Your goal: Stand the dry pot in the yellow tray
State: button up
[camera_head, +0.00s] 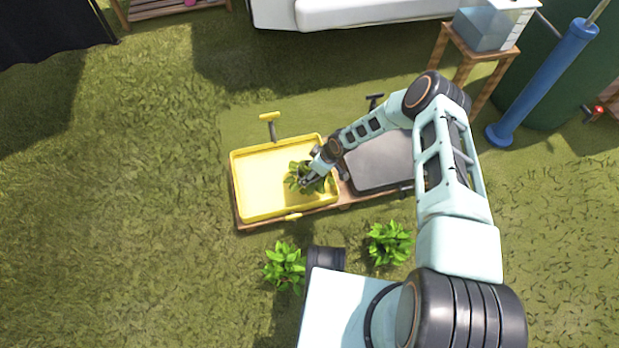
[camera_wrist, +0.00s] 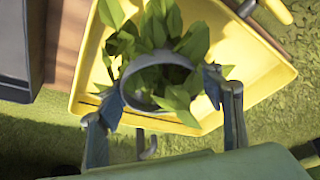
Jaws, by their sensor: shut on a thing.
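The yellow tray (camera_head: 262,178) lies on a wooden base on the grass, left of a dark grey tray (camera_head: 378,160). My gripper (camera_head: 312,180) is over the right part of the yellow tray, shut on a leafy potted plant (camera_head: 297,178). In the wrist view the pot's round grey rim (camera_wrist: 135,95) sits between the two fingers (camera_wrist: 165,98), with green leaves (camera_wrist: 150,40) spilling around it. The yellow tray (camera_wrist: 262,62) shows beneath and behind the plant. The pot's base is hidden, so I cannot tell whether it touches the tray floor.
Two more leafy plants (camera_head: 285,265) (camera_head: 390,243) stand on the grass in front of the trays. A wooden stand with a clear water tank (camera_head: 487,30) and a blue post (camera_head: 545,85) are at the upper right. Open grass lies to the left.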

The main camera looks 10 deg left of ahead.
jog(key=x, duration=0.1)
jog(key=b+x, duration=0.1)
jog(key=x, duration=0.1)
jog(key=shift+d+f, duration=0.3)
jog(key=shift+f, duration=0.1)
jog(key=shift+r, duration=0.1)
jog(key=o, duration=1.4)
jog(key=p+v, duration=0.4)
jog(key=v, duration=0.8)
jog(key=shift+s, duration=0.1)
